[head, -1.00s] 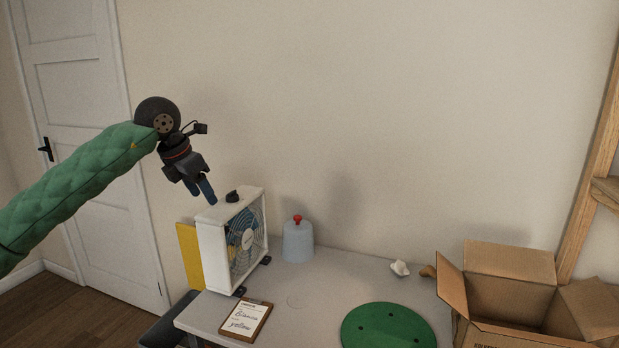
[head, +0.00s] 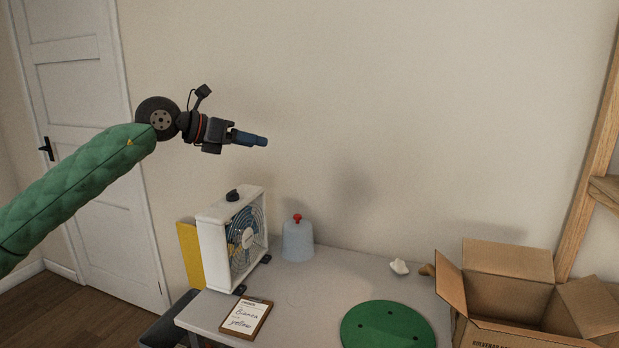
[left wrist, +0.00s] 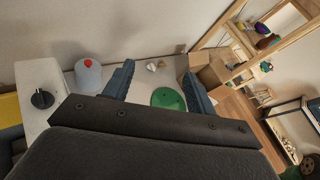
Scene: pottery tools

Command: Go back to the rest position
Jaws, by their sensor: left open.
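My left gripper (head: 262,141) is raised in the air above the white box fan, in front of the bare wall, and points to the right. In the left wrist view its two blue fingers (left wrist: 157,84) stand apart with nothing between them. The fan (head: 213,251) has a black knob on top and stands at the left end of the grey table (head: 322,288). My right gripper is in neither view.
A grey-blue jar (head: 298,243) with a red knob stands beside the fan. A clipboard (head: 245,318) and a round green mat (head: 388,328) lie on the table. An open cardboard box (head: 508,262) stands at the right. A wooden shelf (left wrist: 247,45) is beyond.

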